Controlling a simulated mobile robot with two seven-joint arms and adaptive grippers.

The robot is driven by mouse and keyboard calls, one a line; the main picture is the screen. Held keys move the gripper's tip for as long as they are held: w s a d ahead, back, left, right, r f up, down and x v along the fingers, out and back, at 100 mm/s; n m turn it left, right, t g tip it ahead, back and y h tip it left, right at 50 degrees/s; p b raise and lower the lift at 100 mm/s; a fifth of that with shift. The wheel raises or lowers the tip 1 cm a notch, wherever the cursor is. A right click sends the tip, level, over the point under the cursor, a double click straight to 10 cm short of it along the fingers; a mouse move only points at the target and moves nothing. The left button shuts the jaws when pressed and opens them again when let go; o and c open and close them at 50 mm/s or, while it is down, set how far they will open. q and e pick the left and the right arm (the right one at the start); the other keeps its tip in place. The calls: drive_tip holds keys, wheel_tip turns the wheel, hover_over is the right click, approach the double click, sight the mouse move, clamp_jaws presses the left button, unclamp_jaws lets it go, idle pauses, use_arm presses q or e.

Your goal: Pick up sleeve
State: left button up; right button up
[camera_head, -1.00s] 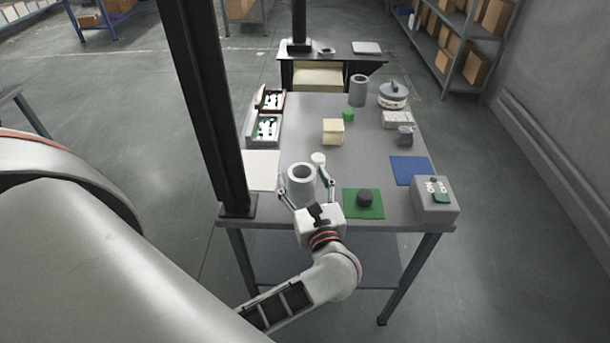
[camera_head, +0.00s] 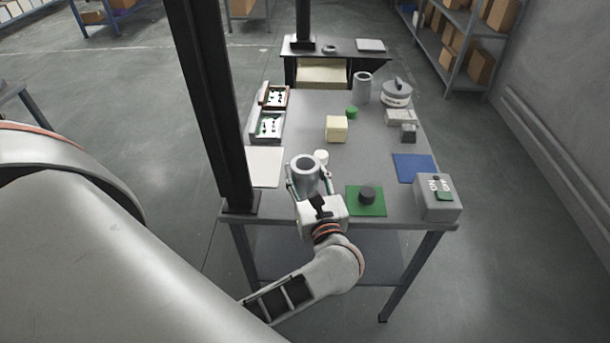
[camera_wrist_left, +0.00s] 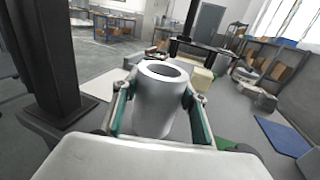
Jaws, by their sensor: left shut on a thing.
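The sleeve (camera_head: 305,176) is a grey hollow cylinder with an open top, near the front of the table. My left gripper (camera_head: 310,182) is shut on it, with one finger on each side. In the left wrist view the sleeve (camera_wrist_left: 156,100) stands upright between the green-padded fingers of the gripper (camera_wrist_left: 158,112). Its lower end is hidden by the gripper body, so I cannot tell whether it touches the table. A similar grey cylinder (camera_head: 362,87) stands farther back on the table. My right gripper is not in view.
A black post (camera_head: 212,110) rises at the table's left edge, close to the arm. A green mat (camera_head: 352,207) with a dark round piece, a blue mat (camera_head: 414,168) and a grey box (camera_head: 437,203) lie to the right.

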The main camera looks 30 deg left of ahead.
use_arm(q)
wheel_tip(320, 180, up, 22)
drive_tip(key=p, duration=0.3)
drive_tip(key=shift+f+p, duration=0.15)
drive_tip(key=shift+p, duration=0.25)
